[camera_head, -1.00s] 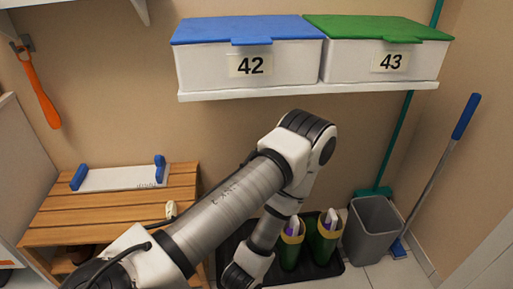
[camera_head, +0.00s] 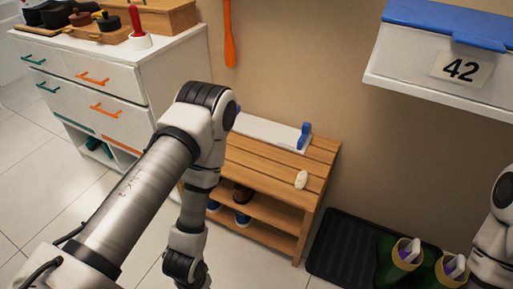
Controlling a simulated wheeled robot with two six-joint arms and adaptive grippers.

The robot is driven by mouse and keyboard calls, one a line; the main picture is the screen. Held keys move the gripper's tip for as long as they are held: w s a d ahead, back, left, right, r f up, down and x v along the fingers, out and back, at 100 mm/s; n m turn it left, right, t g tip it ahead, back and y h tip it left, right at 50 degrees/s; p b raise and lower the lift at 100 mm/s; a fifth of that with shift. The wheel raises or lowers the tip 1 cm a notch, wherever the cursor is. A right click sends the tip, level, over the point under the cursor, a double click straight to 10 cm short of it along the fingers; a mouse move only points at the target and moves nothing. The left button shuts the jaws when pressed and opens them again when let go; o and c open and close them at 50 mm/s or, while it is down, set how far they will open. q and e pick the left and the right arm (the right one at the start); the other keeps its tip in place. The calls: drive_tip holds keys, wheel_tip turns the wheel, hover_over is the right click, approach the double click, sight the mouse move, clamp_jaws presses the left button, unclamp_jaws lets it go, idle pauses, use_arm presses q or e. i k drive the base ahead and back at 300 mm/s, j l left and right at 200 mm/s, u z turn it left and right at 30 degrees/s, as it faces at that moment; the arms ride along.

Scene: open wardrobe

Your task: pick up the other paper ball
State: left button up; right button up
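A small off-white lump (camera_head: 301,179), which looks like a crumpled paper ball, lies on the right part of the wooden slatted bench's top (camera_head: 270,158). No gripper touches it. My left arm comes in from the lower left and bends down in front of the bench's left side. Its gripper is below the picture edge. Only a piece of my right arm shows at the right edge, and its gripper is out of view. No other paper ball can be made out for sure.
A white board with blue handles (camera_head: 271,132) lies at the bench's back. Shoes (camera_head: 242,219) sit on its lower shelf. Green boots (camera_head: 398,264) with white and purple stuff inside stand on a black tray (camera_head: 341,246). A drawer cabinet (camera_head: 128,75) stands left; box 42 (camera_head: 453,62) sits upper right.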

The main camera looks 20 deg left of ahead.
sight(300, 181)
drive_tip(key=u, duration=0.3)
drive_tip(key=i+l+z, duration=0.1)
drive_tip(key=l, duration=0.3)
drive_tip(key=i+l+z, duration=0.1)
drive_tip(key=i+l, duration=0.15)
drive_tip(key=l, duration=0.15)
drive_tip(key=i+l+z, duration=0.1)
drive_tip(key=l, duration=0.3)
drive_tip(key=i, duration=0.1)
